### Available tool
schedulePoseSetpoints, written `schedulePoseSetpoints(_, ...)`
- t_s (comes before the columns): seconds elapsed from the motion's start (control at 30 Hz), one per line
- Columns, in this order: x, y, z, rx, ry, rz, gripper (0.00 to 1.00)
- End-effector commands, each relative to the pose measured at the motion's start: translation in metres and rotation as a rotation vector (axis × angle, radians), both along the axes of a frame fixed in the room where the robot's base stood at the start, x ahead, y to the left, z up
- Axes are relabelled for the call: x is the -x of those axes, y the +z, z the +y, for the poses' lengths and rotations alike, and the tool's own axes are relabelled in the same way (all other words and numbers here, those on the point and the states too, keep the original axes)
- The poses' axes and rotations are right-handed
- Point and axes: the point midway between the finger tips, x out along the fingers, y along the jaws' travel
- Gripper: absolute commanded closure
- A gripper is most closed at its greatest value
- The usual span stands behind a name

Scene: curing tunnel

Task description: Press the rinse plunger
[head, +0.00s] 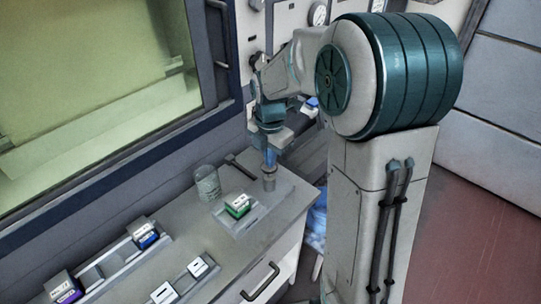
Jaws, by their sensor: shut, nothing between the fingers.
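My gripper (270,156) points down over the right end of the grey counter. Its fingers are shut, with nothing seen between them. Directly below it stands a short grey cylinder (269,183), which looks like the rinse plunger, at the back right of a pale tray (254,222). The fingertips are at or just above its top; I cannot tell whether they touch. The arm and gripper partly hide the area behind it.
A clear beaker (207,184) stands left of the tray, close to a green-and-white block (238,206) on the tray. White blocks (198,267) and a rack (113,262) with coloured blocks lie at front left. A drawer handle (260,282) sticks out in front. A large window (85,70) is behind.

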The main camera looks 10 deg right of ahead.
Motion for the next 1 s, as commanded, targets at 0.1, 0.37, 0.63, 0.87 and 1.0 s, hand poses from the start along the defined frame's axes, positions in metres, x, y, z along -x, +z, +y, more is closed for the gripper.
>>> schedulePoseSetpoints(0.1, 0.0, 0.0, 0.0, 0.0, 0.0, 0.0, 1.0)
schedulePoseSetpoints(0.37, 0.0, -0.011, 0.0, 0.0, 0.0, 0.002, 1.0)
schedulePoseSetpoints(0.63, 0.001, -0.03, 0.001, -0.001, 0.0, 0.003, 1.0)
schedulePoseSetpoints(0.87, 0.002, -0.031, 0.001, -0.001, 0.0, 0.006, 1.0)
schedulePoseSetpoints(1.0, 0.002, -0.026, 0.001, -0.001, 0.001, 0.008, 1.0)
